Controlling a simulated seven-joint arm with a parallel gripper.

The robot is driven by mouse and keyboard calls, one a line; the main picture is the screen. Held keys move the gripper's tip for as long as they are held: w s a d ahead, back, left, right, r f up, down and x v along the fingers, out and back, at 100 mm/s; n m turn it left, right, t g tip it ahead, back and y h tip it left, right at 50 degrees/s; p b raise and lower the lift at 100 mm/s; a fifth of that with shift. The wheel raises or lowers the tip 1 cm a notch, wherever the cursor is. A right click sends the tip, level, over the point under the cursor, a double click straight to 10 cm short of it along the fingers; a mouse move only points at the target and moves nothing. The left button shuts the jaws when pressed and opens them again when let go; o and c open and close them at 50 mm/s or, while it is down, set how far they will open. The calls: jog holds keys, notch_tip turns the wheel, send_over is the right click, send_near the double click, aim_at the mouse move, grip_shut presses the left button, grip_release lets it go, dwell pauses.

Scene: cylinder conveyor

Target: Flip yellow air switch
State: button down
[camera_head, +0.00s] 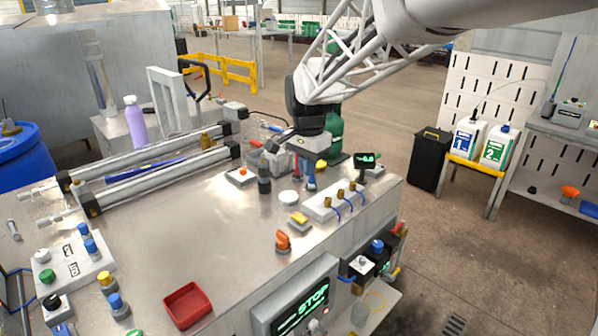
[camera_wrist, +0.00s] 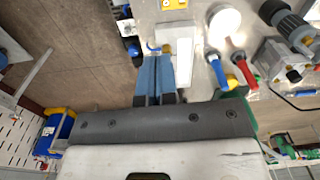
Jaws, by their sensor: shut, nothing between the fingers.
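My gripper (camera_head: 308,185) is shut and empty, with its blue fingers pointing down beside the white block with brass fittings (camera_head: 335,203). In the wrist view the blue fingers (camera_wrist: 158,58) lie together, with the white block just past their tips. A small yellow square piece (camera_head: 299,219) sits on the bench in front of the gripper, apart from it. It also shows at the top edge of the wrist view (camera_wrist: 173,4). Another yellow part (camera_head: 321,164) shows just behind the gripper, partly hidden. I cannot tell for certain which yellow part is the air switch.
A white disc (camera_head: 288,197) and a dark cylinder (camera_head: 264,178) stand left of the gripper. An orange knob (camera_head: 283,241) and red tray (camera_head: 187,304) are nearer the front. The bench's middle is clear.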

aim_at(297, 215)
jog(key=shift+m, duration=0.4)
jog(key=shift+w+a+f, duration=0.3)
jog(key=shift+w+a, duration=0.35)
jog(key=shift+w, duration=0.1)
jog(key=shift+w+a+f, duration=0.3)
jog(key=shift+w+a, duration=0.35)
jog(key=shift+w, duration=0.1)
jog(key=shift+f, duration=0.15)
notch_tip(297, 215, down, 14)
jog(key=shift+r, duration=0.15)
